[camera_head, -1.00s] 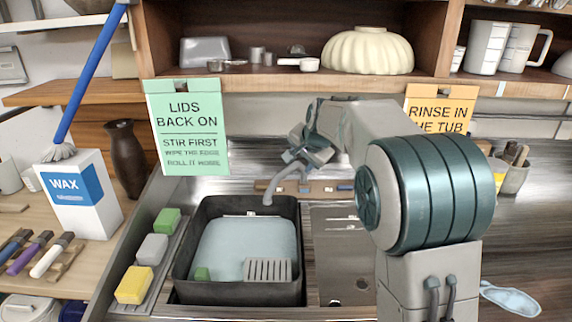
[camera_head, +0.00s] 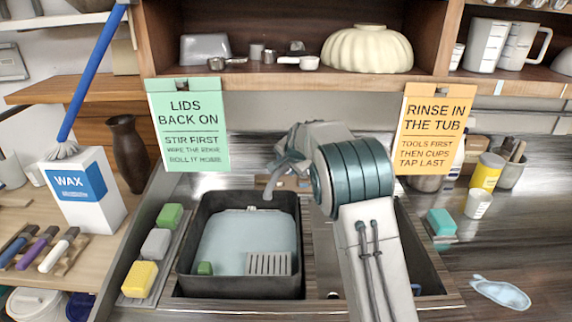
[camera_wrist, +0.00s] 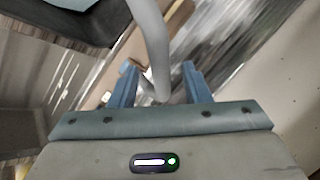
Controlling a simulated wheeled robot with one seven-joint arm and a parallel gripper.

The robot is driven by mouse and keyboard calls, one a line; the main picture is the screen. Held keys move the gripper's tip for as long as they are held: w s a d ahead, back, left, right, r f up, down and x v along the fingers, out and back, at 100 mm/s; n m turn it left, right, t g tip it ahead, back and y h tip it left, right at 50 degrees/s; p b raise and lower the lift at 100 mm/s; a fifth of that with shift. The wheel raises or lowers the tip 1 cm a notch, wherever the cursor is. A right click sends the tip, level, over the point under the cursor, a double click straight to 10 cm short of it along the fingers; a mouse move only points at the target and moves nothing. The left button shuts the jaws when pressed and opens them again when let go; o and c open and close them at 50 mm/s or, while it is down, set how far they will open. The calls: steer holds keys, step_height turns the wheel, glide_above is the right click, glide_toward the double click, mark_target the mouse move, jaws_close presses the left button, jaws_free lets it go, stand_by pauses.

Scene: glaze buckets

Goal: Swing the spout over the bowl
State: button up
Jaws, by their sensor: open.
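The grey curved spout (camera_head: 271,182) rises at the back of the sink, its tip over the back right part of a dark tub (camera_head: 186,262) of pale water. In the wrist view the spout (camera_wrist: 151,40) passes between the blue fingers of my open gripper (camera_wrist: 158,78); I cannot tell whether either finger touches it. In the head view my gripper (camera_head: 287,163) is at the spout, partly hidden by my arm. A sink bowl (camera_head: 418,250) right of the tub is mostly hidden behind my arm.
A green sign (camera_head: 188,125) and an orange sign (camera_head: 436,128) hang above the sink. Sponges (camera_head: 155,243) line the left edge. A teal sponge (camera_head: 441,222), a small cup (camera_head: 478,204) and a yellow jar (camera_head: 487,171) stand on the right. A shelf overhangs behind.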

steer(key=shift+x, duration=0.85)
jaws_close()
